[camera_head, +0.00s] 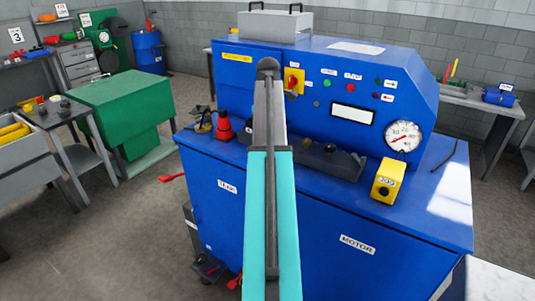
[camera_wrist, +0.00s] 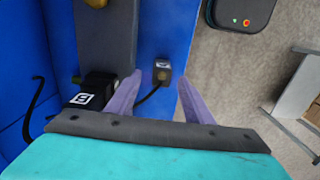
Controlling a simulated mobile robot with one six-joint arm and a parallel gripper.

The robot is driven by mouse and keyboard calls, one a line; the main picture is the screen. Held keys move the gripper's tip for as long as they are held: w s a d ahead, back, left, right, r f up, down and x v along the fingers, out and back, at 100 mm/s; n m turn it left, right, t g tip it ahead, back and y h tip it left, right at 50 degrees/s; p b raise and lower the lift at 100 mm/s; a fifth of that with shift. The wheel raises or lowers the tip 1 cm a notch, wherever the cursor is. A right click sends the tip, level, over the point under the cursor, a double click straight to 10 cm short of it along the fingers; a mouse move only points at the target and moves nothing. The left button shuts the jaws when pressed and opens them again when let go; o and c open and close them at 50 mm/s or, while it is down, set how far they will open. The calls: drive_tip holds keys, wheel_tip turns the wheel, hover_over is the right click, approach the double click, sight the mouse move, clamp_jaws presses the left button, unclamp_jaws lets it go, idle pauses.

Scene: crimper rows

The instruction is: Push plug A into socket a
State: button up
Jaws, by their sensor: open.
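My gripper (camera_wrist: 160,77) shows in the wrist view with its two purple fingers spread. A small dark plug-like block (camera_wrist: 162,65) with a pale label, a brass-coloured top and a black cable lies on the blue surface, just beyond the gap between the fingertips. No contact shows. A larger black block (camera_wrist: 93,92) with a white letter label sits left of the left finger; I cannot read either letter surely. A grey rail (camera_wrist: 108,40) runs beside them. In the head view, the dark socket rail (camera_head: 330,165) is partly hidden behind my arm, and the gripper is hidden.
The blue test bench (camera_head: 320,110) carries a gauge (camera_head: 402,136), a yellow box (camera_head: 387,180) and a red-and-black cone-shaped object (camera_head: 223,127). A green cabinet (camera_head: 125,100) stands at left. In the wrist view, floor shows at right.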

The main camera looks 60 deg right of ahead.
drive_tip(key=shift+f, duration=0.3)
drive_tip(key=shift+f, duration=0.1)
drive_tip(key=shift+a+f+p, duration=0.25)
drive_tip(key=shift+f+p, duration=0.8)
drive_tip(key=shift+f, duration=0.2)
drive_tip(key=shift+d+f+p, duration=0.1)
drive_tip(key=shift+f+p, duration=0.2)
drive_tip(key=shift+f, duration=0.95)
drive_tip(key=shift+c, duration=0.2)
clamp_jaws()
drive_tip(key=shift+r, duration=0.15)
